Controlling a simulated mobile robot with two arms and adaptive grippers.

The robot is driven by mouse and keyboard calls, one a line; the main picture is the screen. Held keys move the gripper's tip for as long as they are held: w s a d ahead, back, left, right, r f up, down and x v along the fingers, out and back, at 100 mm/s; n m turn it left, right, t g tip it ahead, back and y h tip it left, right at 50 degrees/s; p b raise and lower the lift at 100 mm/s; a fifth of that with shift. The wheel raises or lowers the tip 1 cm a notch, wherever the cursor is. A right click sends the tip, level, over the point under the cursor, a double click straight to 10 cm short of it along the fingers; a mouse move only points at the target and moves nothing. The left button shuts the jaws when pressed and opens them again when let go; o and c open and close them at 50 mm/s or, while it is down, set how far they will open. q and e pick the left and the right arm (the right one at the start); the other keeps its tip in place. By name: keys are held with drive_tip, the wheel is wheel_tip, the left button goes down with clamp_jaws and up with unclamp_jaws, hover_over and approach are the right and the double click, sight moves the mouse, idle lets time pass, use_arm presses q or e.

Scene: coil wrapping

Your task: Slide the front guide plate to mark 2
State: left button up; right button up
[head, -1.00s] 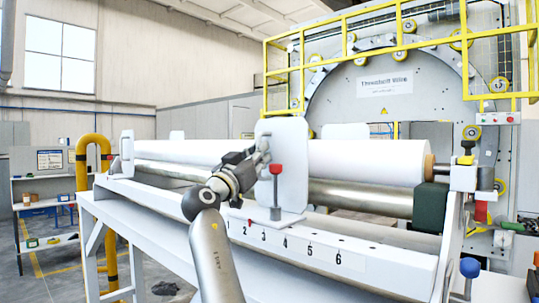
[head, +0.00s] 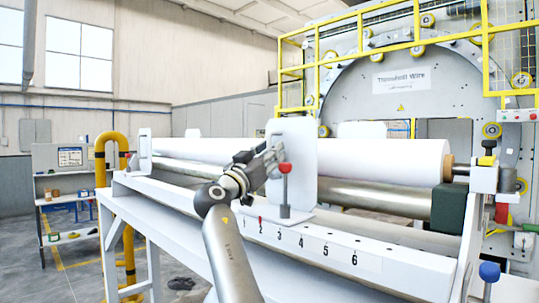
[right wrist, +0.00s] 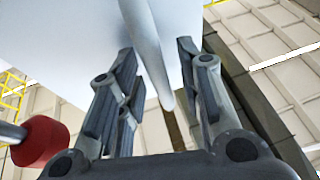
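The front guide plate (head: 303,150) is an upright white plate with rounded corners, standing in front of the white roll. Its clamp has a red knob (head: 285,168) on a post; the base sits just right of mark 3 on the numbered scale (head: 318,248). A small red pointer (head: 261,219) stands above mark 2. My right gripper (head: 274,160) is at the plate's left edge. My left gripper is out of view.
The white roll (head: 380,160) and a metal roller (head: 375,193) run behind the plate. A dark block (head: 448,209) stands at the rail's right end. A blue knob (head: 489,271) is at lower right. The rail top right of the plate is clear.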

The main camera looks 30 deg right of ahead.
drive_tip(key=shift+a+f, duration=0.1)
drive_tip(key=v, duration=1.1)
drive_tip(key=shift+s+a+f, duration=0.15)
drive_tip(key=shift+s+a, duration=0.1)
